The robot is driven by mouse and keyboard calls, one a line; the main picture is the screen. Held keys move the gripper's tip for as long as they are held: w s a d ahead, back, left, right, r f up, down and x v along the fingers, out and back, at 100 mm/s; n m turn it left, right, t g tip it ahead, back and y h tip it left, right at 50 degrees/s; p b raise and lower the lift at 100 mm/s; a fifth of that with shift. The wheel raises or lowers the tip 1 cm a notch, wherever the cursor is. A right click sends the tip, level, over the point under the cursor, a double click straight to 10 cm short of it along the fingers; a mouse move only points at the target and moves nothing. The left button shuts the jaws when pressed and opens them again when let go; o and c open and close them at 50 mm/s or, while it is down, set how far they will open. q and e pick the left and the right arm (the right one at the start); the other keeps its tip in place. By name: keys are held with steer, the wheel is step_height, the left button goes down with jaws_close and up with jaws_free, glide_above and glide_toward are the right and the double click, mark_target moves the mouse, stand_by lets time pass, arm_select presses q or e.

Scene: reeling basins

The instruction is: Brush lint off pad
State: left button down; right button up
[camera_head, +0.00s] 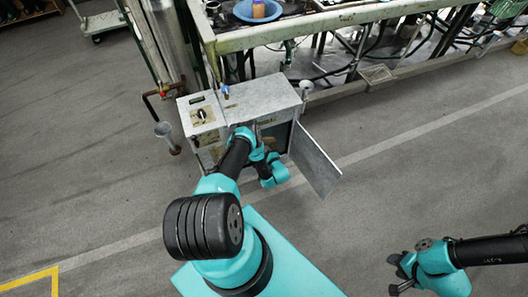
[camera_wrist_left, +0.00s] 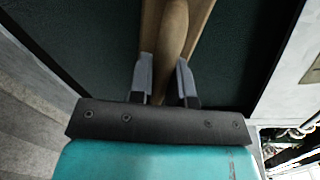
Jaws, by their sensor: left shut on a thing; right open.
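My left gripper (camera_wrist_left: 164,82) is shut on a tan wooden brush handle (camera_wrist_left: 172,35), which runs up out of the top of the left wrist view. The brush's bristles are not in view. No lint can be made out. In the head view, my left arm reaches to the front of a grey metal cabinet (camera_head: 262,97), and its fingertips are hidden. My right gripper (camera_head: 398,274) is open and empty at the lower right, well away from the cabinet.
A cabinet door (camera_head: 315,160) stands open to the right of my left wrist. A long bench frame (camera_head: 330,20) with a blue basin (camera_head: 257,9) stands behind. The floor (camera_head: 420,170) at right is clear.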

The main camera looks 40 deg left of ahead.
mark_target(273, 141)
arm_select(q)
steer(key=shift+w+a, duration=0.1)
steer(key=shift+w+d, duration=0.4)
steer(key=shift+w, duration=0.3)
steer(key=shift+w+d, duration=0.4)
steer(key=shift+w, duration=0.25)
steer(key=shift+w+d+r, duration=0.1)
steer(key=shift+w+d, duration=0.15)
steer(key=shift+w, duration=0.55)
steer(key=shift+w+d, duration=0.2)
steer(key=shift+w, duration=0.55)
steer(key=f+v, duration=0.1)
steer(key=v, duration=0.5)
steer(key=shift+s, duration=0.3)
